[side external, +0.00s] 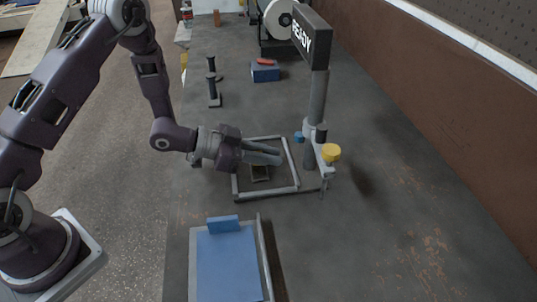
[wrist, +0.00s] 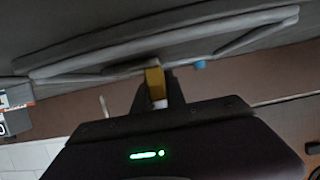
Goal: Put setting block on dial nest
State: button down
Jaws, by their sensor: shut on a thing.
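My gripper (side external: 281,156) reaches in from the left, its fingers pointing right and nearly level, over a light grey rod frame (side external: 267,194). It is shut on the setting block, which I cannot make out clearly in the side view. In the wrist view a yellow piece (wrist: 155,82) with a pale end shows between the dark fingers; I cannot tell whether it is the block or the stand's yellow cap behind. A small dark square holder (side external: 260,179), perhaps the dial nest, lies inside the frame, below the fingers and apart from them.
A grey post (side external: 318,95) with a READY sign (side external: 312,38), a yellow cap (side external: 331,152) and a blue knob (side external: 299,137) stands close to the fingertips. A blue tray (side external: 228,266) lies in front. Black uprights (side external: 213,90) stand behind. The right bench is clear.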

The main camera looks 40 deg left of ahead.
jog(key=c, duration=1.4)
grip_release()
jog(key=shift+f, duration=0.15)
jog(key=shift+o, duration=0.2)
